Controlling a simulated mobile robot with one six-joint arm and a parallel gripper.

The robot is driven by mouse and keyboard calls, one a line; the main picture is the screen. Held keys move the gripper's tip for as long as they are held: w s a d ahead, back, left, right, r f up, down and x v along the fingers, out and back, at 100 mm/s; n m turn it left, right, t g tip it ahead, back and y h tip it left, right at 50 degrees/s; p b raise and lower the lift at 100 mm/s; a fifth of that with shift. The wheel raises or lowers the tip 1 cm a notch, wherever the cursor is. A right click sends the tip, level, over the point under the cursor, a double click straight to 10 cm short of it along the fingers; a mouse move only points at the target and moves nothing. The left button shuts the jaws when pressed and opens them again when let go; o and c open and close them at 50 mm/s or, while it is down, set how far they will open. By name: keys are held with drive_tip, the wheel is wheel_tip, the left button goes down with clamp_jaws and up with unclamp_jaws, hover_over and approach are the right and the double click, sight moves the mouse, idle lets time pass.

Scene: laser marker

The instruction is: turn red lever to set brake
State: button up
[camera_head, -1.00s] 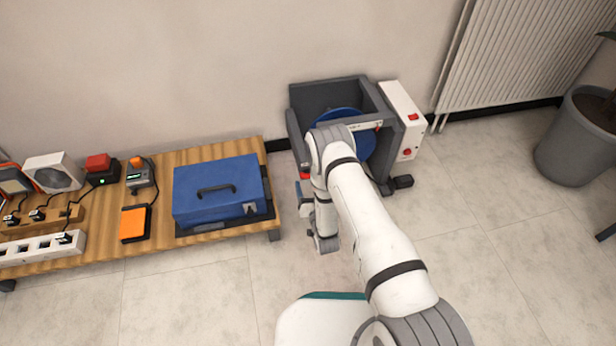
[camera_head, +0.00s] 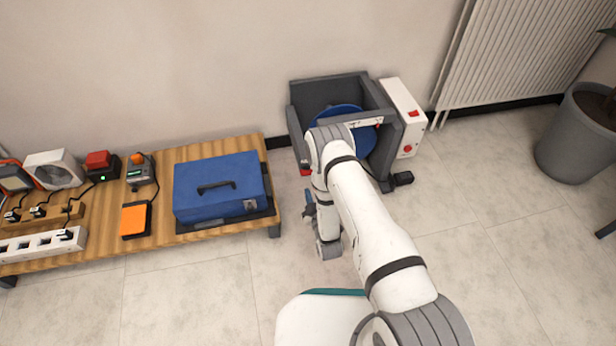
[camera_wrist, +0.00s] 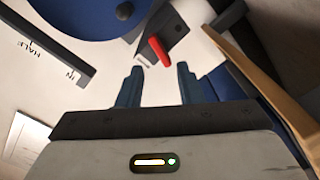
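The red lever (camera_wrist: 159,51) shows in the wrist view, sticking out from a dark grey plate just beyond my fingertips. In the head view a small red part (camera_head: 305,172) shows at the left front of the grey machine (camera_head: 298,135), partly hidden by my arm. My gripper (camera_wrist: 159,76) is open, with its two dark blue fingers apart and nothing between them. The lever's tip lies just ahead of the gap, and I see no contact. In the head view my gripper (camera_head: 309,204) is low beside the machine's front left, partly hidden by my wrist.
A blue disc (camera_wrist: 85,12) sits beside the lever. A wooden table (camera_head: 160,242) stands left of the machine, bearing a blue case (camera_head: 215,200); a wooden edge (camera_wrist: 262,82) passes close to the right of my gripper. A white box (camera_head: 402,105) adjoins the machine's right. Floor in front is clear.

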sight(308, 175)
drive_tip(key=w+n+b, duration=0.1)
drive_tip(key=w, duration=0.1)
drive_tip(key=w+a+n+b, duration=0.1)
drive_tip(key=w+n, duration=0.1)
drive_tip(key=w+a+n+b, duration=0.1)
drive_tip(key=w+n, duration=0.1)
drive_tip(key=shift+w, duration=0.3)
idle(0.4)
clamp_jaws()
